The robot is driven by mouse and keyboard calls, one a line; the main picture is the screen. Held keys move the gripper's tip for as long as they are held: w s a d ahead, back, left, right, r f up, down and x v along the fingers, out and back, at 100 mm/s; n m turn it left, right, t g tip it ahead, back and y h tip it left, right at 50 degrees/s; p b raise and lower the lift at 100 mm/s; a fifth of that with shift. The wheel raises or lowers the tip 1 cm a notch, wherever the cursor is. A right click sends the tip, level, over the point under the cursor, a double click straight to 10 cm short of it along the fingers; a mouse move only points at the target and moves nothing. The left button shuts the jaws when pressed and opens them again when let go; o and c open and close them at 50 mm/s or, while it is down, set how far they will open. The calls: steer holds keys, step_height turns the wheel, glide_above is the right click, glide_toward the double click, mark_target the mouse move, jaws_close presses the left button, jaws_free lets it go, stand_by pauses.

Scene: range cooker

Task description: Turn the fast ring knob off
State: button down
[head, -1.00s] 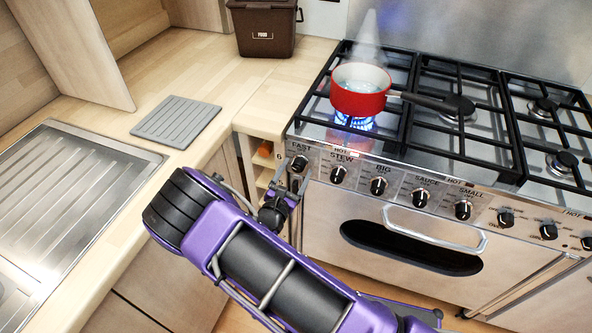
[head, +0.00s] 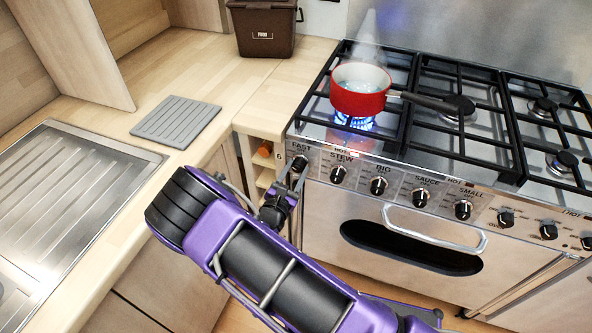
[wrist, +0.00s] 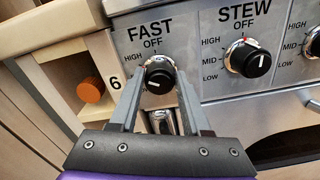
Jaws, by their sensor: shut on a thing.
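The fast ring knob (wrist: 159,80) is black and round with a white mark. It sits under the FAST label at the left end of the cooker panel, and shows in the head view (head: 299,163). In the wrist view its mark lies at the lower left of its face, away from OFF at the top. My gripper (wrist: 160,74) has one finger on each side of the knob and is shut on it. The fingers partly hide the markings around it. In the head view my gripper (head: 292,172) reaches the panel from below.
A red pan (head: 358,101) steams over a lit blue flame (head: 354,122) on the left of the hob. The stew knob (wrist: 248,59) is close on the right. A wooden shelf unit with an orange object (wrist: 90,90) is at the left.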

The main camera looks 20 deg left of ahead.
steer(key=shift+m, duration=0.3)
steer(key=m+b, duration=0.1)
steer(key=m, duration=0.2)
steer(key=m+b, duration=0.1)
steer(key=m, duration=0.2)
steer(key=shift+d+f, duration=0.1)
steer(key=shift+f, duration=0.1)
steer(key=m+b, duration=0.3)
steer(key=m, duration=0.2)
steer(key=shift+m, duration=0.3)
steer(key=shift+c, duration=1.8)
jaws_free()
steer(key=shift+s, duration=0.1)
steer(key=s+a, duration=0.1)
steer(key=s, duration=1.6)
steer(key=shift+s+a, duration=0.15)
